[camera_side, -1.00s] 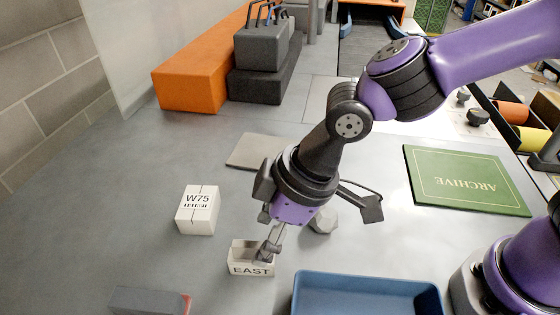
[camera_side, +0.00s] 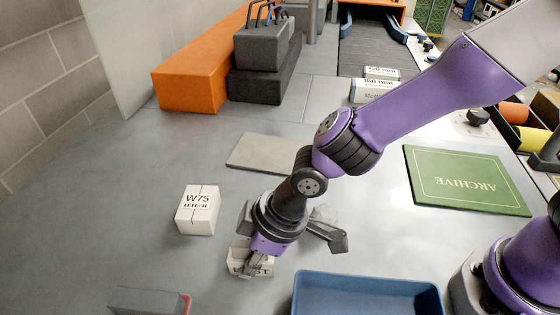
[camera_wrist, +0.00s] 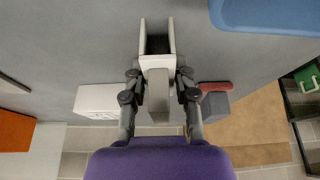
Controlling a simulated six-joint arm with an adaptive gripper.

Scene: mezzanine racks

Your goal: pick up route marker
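The task does not say which thing is the route marker; the small off-white block lettered EAST (camera_side: 238,258) is at my gripper. It stands on the grey surface, its lettering partly hidden by my fingers. In the wrist view this pale block (camera_wrist: 158,63) has a dark hollow between two thin walls. My gripper (camera_side: 254,272) is down at the block. In the wrist view my gripper (camera_wrist: 159,76) has its fingers spread, one on each side of the pale block. Whether they touch it is hard to see.
A white W75 box (camera_side: 198,212) stands to the left. A blue tray (camera_side: 365,285) is close on the right. A grey block with a red end (camera_side: 150,301) lies at front left. A flat grey slab (camera_side: 262,153) and green ARCHIVE board (camera_side: 465,180) lie farther back.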

